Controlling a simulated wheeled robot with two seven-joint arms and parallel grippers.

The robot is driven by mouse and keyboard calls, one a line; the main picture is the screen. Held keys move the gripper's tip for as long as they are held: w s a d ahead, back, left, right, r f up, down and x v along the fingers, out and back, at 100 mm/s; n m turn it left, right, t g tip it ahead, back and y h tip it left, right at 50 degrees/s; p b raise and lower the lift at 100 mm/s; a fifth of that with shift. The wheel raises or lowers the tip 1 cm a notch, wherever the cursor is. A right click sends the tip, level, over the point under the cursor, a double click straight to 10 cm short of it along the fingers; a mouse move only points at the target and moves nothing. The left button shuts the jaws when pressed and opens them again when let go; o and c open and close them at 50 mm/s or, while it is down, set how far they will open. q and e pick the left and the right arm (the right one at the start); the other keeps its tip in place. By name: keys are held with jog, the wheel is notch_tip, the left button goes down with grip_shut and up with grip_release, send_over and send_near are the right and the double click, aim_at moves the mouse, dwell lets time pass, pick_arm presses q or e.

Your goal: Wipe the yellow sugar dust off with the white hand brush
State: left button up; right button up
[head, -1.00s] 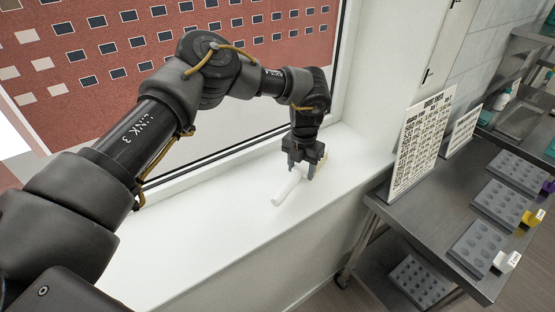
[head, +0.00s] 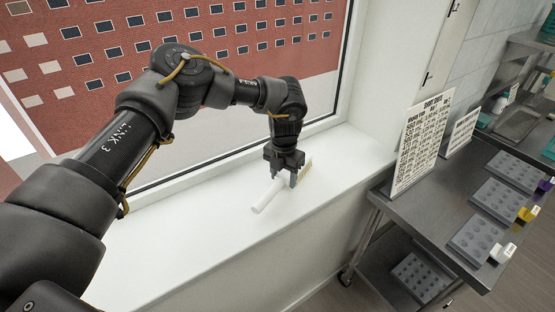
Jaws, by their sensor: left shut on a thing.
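The white hand brush (head: 267,197) is on or just above the white window sill; I cannot tell if it touches. Its handle points toward the lower left and its tan bristle edge shows at the right of my fingers. My left gripper (head: 284,182) points down and is shut on the brush. No yellow sugar dust shows clearly on the sill (head: 215,235). My right gripper is not in view.
The window frame (head: 205,168) runs along the back of the sill. To the right a steel table (head: 440,207) holds grey moulds (head: 475,238) and printed sign boards (head: 424,140). The sill is bare left of the brush.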

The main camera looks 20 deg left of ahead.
pick_arm(q)
jog(key=shift+s+a, duration=0.25)
jog(key=shift+s, duration=0.05)
notch_tip(320, 180, up, 3)
jog(key=shift+s+f+p, duration=0.1)
jog(key=shift+s+p, duration=0.05)
jog(key=shift+p, duration=0.6)
jog(key=shift+w+d+r+p, duration=0.1)
jog(key=shift+w+r+p, duration=0.1)
jog(key=shift+r+p, duration=0.7)
jog(key=shift+s+r+p, duration=0.1)
jog(key=shift+r+p, duration=0.8)
jog(key=shift+r, duration=0.9)
